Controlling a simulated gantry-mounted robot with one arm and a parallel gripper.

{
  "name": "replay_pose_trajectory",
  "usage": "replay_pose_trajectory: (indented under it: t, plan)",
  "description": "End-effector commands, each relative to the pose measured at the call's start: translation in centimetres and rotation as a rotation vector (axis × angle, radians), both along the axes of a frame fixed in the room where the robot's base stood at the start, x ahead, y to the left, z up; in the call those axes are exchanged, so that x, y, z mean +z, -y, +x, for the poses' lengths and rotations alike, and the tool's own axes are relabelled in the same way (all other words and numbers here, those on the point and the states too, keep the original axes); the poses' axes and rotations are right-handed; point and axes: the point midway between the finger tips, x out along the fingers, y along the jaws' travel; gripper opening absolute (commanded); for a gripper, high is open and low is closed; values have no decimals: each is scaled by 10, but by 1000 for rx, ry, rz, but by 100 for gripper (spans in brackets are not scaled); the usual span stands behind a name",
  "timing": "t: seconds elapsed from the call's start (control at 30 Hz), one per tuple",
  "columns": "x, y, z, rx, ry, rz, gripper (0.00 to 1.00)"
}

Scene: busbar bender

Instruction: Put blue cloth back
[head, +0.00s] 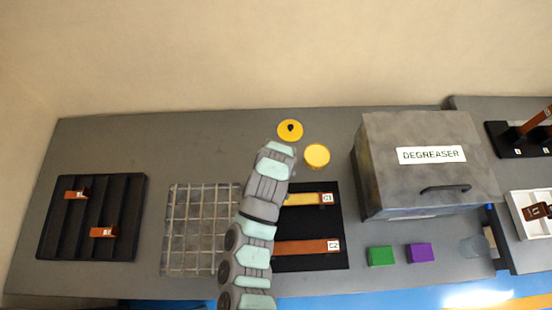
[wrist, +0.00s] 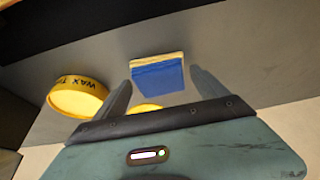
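The blue cloth (wrist: 158,78) shows in the wrist view as a flat blue block with a pale yellowish strip along its far edge. It lies on the grey surface, between and slightly beyond my fingertips. My gripper (wrist: 162,88) is open, with one finger on each side of the cloth and a visible gap to each. In the head view my arm reaches over the middle of the bench, and the cloth and fingers do not show there; the arm seems to hide them.
Close to my gripper are a yellow wax tin (head: 317,155) and a yellow lid with a black knob (head: 290,130). The degreaser box (head: 405,185) stands to the right. A wire grid (head: 190,230), black tray (head: 60,215) and green (head: 381,256) and purple (head: 420,253) blocks lie around.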

Motion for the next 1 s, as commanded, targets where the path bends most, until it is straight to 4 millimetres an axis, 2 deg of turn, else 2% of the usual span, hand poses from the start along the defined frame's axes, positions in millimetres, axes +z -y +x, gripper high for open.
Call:
replay_pose_trajectory:
  t: [0.1,0.47,0.67,1.0]
  plan:
    - [0,0,0,0,0,0,92]
    - [7,-1,-1,0,1,0,92]
    - [31,0,-10,0,3,-1,92]
    - [86,1,-33,0,4,-2,92]
